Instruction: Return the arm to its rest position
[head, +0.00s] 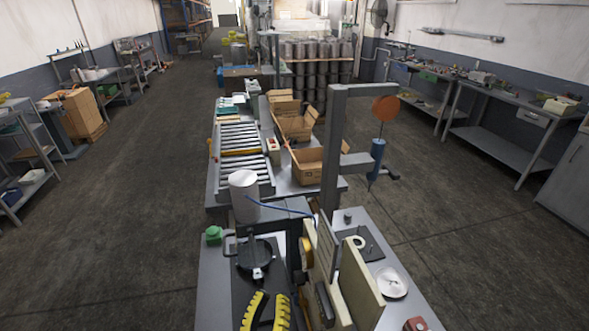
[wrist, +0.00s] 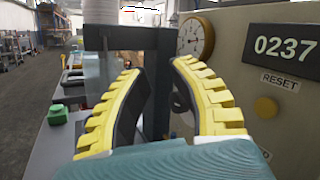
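My gripper (head: 270,297) shows at the bottom of the head view as two yellow-and-black ribbed fingers over the near workbench. In the wrist view the fingers (wrist: 156,72) stand apart, with nothing visibly held between them. A dark pan (head: 256,254) lies on the bench beyond the fingers in the head view, apart from them. The rest of my arm cannot be made out clearly.
A panel with a "0237" counter (wrist: 285,47) and a round gauge (wrist: 195,36) stands close on the gripper's right. A grey post (head: 331,150) rises behind. A green button box (head: 214,235) sits left of the pan. A roller conveyor (head: 240,160) lies beyond.

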